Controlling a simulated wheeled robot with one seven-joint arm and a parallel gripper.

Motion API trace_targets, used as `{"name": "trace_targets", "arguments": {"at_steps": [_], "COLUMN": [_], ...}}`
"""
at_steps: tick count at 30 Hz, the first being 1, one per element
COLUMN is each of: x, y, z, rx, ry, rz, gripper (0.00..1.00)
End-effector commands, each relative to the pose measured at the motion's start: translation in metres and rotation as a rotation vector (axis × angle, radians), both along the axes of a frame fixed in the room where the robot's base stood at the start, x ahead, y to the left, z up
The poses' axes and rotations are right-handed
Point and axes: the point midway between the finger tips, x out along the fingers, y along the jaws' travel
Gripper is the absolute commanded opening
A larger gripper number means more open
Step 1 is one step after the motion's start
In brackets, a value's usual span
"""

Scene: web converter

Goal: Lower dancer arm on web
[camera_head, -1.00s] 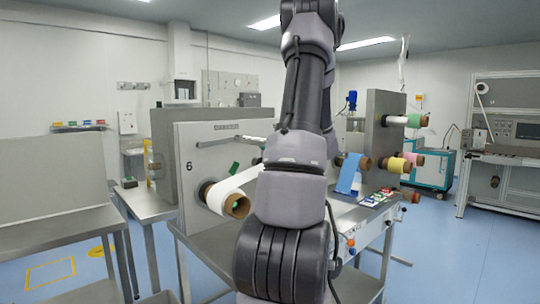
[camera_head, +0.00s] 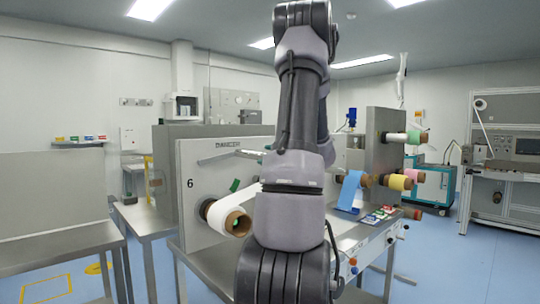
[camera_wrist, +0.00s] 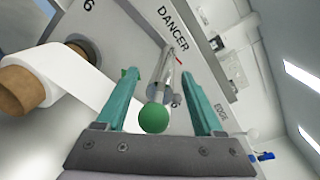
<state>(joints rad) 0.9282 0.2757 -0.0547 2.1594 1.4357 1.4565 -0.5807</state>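The dancer arm (camera_head: 222,155) is a pale metal bar on the grey panel of the web machine, sloping slightly upward to the right in the head view. In the wrist view the bar (camera_wrist: 164,76) runs from its pivot below the word DANCER towards my camera and ends in a green ball knob (camera_wrist: 153,118). My gripper (camera_wrist: 158,74) is open, with the knob between its teal fingers and a visible gap on each side. The white web (camera_wrist: 75,75) comes off a roll with a brown core (camera_wrist: 18,90). In the head view my arm hides my gripper and the knob.
The white roll (camera_head: 226,216) sticks out of the panel left of my arm. A second panel (camera_head: 382,150) with coloured rolls stands at the right, above a control strip (camera_head: 378,215). A steel table (camera_head: 55,230) is at the left. Floor at the right is clear.

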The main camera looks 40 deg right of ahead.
Motion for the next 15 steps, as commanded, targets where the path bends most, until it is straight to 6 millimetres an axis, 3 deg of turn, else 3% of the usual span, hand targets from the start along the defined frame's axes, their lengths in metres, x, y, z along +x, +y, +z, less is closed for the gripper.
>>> {"name": "trace_targets", "arguments": {"at_steps": [9, 15], "x": [-0.004, -0.032], "y": [-0.006, -0.010], "z": [0.003, 0.005], "rx": [-0.002, -0.003], "ry": [-0.004, -0.004], "rz": [-0.011, -0.014], "gripper": [0.69, 0.69]}}
